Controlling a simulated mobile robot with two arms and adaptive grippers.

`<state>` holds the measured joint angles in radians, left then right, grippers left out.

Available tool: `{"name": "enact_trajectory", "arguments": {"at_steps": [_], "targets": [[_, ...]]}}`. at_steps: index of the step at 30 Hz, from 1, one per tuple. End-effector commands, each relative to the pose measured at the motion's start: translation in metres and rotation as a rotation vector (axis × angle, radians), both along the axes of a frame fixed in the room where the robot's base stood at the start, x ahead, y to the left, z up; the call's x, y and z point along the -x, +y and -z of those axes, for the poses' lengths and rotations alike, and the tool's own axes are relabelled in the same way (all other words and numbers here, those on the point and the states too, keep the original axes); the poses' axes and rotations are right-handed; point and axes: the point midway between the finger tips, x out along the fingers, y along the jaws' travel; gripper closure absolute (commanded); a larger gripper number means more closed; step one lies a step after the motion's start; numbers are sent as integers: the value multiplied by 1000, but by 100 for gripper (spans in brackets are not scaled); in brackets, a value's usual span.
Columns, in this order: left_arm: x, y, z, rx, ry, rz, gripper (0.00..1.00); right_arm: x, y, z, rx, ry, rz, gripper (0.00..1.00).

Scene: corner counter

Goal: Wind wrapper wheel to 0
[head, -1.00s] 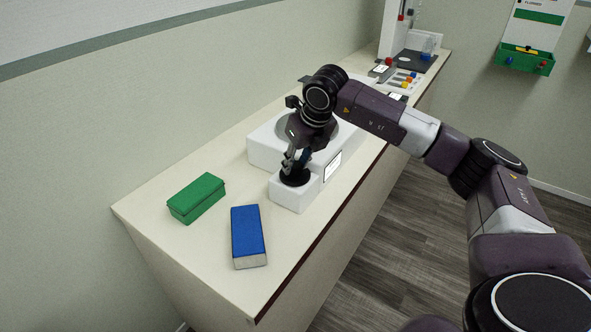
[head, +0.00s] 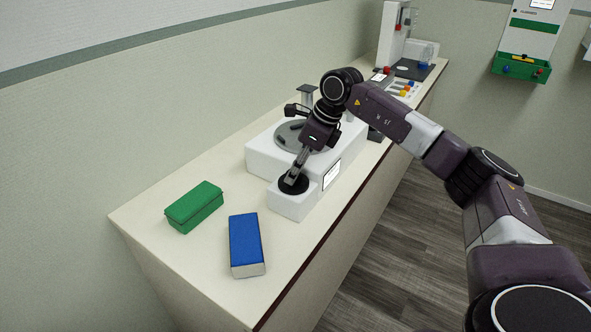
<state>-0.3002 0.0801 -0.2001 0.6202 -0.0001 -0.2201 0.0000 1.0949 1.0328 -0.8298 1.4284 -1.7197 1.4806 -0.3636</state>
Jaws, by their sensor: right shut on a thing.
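The wrapper is a white machine (head: 262,158) on the counter, with a grey round turntable (head: 318,139) on top. A black wheel (head: 287,188) lies flat on its lower front block (head: 291,206). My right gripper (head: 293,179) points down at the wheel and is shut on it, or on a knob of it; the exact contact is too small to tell. A small white display (head: 332,174) faces the front beside the block; its reading is not legible. My right arm hides part of the turntable. My left gripper is not in view.
A green box (head: 194,207) and a blue box (head: 246,244) lie on the counter (head: 205,270) to the left of the machine. Other devices and a black pad (head: 408,69) stand at the far end. A green bin (head: 520,68) hangs on the wall.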

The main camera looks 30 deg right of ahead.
Motion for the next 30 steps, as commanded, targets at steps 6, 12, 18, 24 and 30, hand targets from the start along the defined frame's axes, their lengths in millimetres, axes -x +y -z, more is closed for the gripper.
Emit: {"name": "enact_trajectory", "arguments": {"at_steps": [6, 12, 18, 24, 30], "targets": [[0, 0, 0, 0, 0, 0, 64, -1, -1, -1, 1, -2, -11, 96], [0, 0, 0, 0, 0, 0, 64, -1, -1, -1, 1, -2, -10, 96], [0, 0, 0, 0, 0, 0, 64, 0, -1, -1, 1, -1, -9, 57], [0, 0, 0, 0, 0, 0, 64, 0, -1, 0, 1, 0, -9, 54], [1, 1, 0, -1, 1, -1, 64, 1, -2, -7, 0, -3, -9, 54]]}}
